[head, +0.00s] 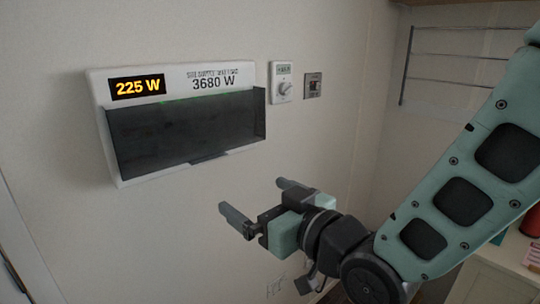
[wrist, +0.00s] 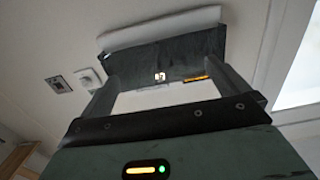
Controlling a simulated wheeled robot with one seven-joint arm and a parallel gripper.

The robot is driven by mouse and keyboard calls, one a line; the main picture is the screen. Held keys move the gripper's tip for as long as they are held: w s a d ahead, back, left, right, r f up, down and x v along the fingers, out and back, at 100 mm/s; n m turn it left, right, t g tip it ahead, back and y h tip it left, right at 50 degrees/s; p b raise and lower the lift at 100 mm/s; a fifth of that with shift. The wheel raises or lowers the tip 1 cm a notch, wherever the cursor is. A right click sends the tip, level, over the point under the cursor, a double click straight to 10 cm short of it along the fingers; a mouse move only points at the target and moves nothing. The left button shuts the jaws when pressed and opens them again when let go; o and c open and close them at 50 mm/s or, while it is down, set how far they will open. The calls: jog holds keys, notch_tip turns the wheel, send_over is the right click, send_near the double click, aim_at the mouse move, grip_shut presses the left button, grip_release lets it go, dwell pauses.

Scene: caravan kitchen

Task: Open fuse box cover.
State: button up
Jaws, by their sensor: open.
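The fuse box (head: 95,95) is a white unit on the wall, with a lit "225 W" display and "3680 W" printed along its top. Its dark, see-through cover (head: 180,138) hangs over the front and looks shut, with a small tab at its lower edge. My gripper (head: 255,197) is open and empty, below and to the right of the box, apart from it. The wrist view shows the scene upside down: the dark cover (wrist: 165,52) lies beyond and between my spread fingers (wrist: 160,74), with the white body of the box (wrist: 160,27) above it.
A thermostat with a dial (head: 282,83) and a small switch (head: 313,85) are on the wall right of the box. A wire rack (head: 455,55) is at the upper right. A counter (head: 490,270) stands at the lower right. The wall below the box is mostly clear.

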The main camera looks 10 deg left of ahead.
jog(key=p, duration=0.7)
send_near(210, 159)
jog(key=x, duration=0.6)
jog(key=shift+w+a+r, duration=0.1)
jog(key=shift+w+a, duration=0.1)
jog(key=shift+w, duration=0.05)
jog(key=shift+x, duration=0.85)
